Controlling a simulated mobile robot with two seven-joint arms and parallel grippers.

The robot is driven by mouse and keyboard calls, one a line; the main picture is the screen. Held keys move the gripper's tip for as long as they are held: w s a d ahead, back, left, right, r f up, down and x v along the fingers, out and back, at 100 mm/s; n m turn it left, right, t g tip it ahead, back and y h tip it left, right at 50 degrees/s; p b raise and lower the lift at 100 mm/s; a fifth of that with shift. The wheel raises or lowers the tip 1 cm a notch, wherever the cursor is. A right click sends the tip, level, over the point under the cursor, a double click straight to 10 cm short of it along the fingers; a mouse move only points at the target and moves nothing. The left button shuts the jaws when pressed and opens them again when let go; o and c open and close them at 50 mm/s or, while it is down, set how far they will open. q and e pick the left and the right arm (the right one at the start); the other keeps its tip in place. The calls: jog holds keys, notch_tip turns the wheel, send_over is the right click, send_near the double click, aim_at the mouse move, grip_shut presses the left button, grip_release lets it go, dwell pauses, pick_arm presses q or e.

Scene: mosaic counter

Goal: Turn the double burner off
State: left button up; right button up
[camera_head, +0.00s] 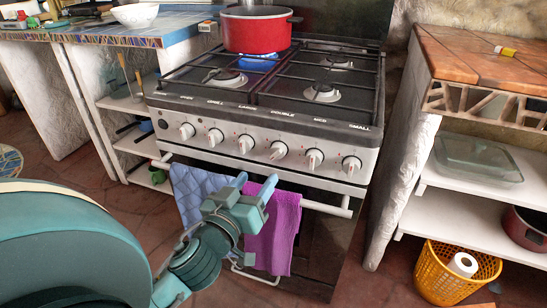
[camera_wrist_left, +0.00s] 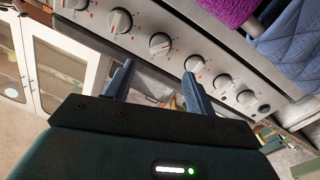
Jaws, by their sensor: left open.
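The stove (camera_head: 262,165) has a silver front panel with a row of knobs. The double burner's knob (camera_head: 278,150) is fourth from the left, under the label "DOUBLE". In the left wrist view the same knob (camera_wrist_left: 160,44) lies beyond the fingers, roughly in line with the gap between them. A blue flame (camera_head: 255,57) shows under the red pot (camera_head: 257,30) at the back left of the hob. My left gripper (camera_head: 254,184) is open and empty, in front of the towels and below the knob row, apart from the knobs. My right gripper is not in view.
A blue towel (camera_head: 197,190) and a purple towel (camera_head: 277,232) hang on the oven handle (camera_head: 325,208). Neighbouring knobs, the large (camera_head: 245,144) and medium (camera_head: 314,158), sit close on either side. Shelves stand left and right; a yellow basket (camera_head: 440,280) is on the floor.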

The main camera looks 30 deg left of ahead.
aim_at(274, 155)
pick_arm(q)
jog(key=w, duration=0.3)
jog(key=w+a, duration=0.1)
jog(key=w, duration=0.5)
jog(key=shift+w+a, duration=0.15)
jog(key=shift+a, duration=0.1)
jog(key=shift+c, duration=0.5)
jog(key=shift+f, duration=0.1)
jog(key=c, duration=0.9)
jog(key=shift+o, duration=0.2)
